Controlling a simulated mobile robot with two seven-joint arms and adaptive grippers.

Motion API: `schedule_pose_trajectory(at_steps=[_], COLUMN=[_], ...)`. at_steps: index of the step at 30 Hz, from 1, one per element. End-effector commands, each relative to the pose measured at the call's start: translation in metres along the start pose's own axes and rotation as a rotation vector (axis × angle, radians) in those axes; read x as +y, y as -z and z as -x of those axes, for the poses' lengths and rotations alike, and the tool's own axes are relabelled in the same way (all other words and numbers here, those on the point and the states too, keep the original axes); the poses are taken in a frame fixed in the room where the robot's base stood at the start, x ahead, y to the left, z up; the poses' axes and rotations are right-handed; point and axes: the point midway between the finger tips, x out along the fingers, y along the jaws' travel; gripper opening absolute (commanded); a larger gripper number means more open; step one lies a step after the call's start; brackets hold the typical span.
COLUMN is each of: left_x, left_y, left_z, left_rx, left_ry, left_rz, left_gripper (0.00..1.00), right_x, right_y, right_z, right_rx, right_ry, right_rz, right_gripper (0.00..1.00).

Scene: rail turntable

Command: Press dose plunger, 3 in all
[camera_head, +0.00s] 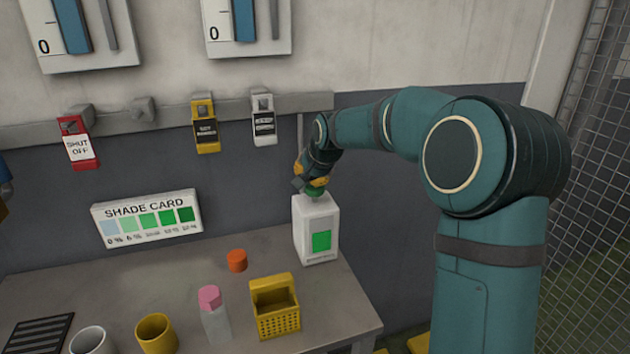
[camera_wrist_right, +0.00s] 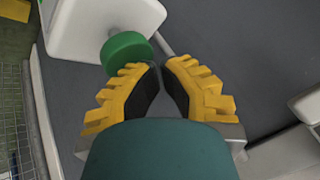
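The white dose dispenser (camera_head: 318,246) with a green square on its front stands at the right back of the table. Its round green plunger (camera_wrist_right: 127,50) is on top and shows only partly in the head view (camera_head: 315,191). My right gripper (camera_head: 314,183) is right over the plunger from above. In the wrist view my right gripper (camera_wrist_right: 161,66) has its yellow fingers drawn together, with only a narrow gap at the tips and nothing between them. The plunger lies by the left fingertip; I cannot tell whether they touch. My left gripper is not in view.
On the table (camera_head: 270,243) are an orange cap (camera_head: 237,260), a yellow basket (camera_head: 277,315), a pink-topped bottle (camera_head: 214,318), a yellow cup (camera_head: 156,335) and a white cup (camera_head: 91,341). A shade card (camera_head: 147,218) stands behind. A wire fence (camera_head: 598,150) is at right.

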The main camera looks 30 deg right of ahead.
Motion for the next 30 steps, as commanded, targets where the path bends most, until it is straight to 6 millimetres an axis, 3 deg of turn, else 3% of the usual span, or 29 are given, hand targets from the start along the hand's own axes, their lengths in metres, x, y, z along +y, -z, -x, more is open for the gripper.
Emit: schedule_pose_trajectory(at_steps=[11, 30], left_x=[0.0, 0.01], left_y=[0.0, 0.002], left_z=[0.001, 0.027], left_rx=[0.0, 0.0], left_ry=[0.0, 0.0], left_rz=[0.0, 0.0], left_gripper=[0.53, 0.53], right_x=[0.001, -0.014], right_y=[-0.002, 0.014], right_z=[-0.001, 0.026], right_rx=[-0.005, -0.002], right_ry=[-0.004, -0.002], right_rz=[0.0, 0.0], right_gripper=[0.0, 0.0])
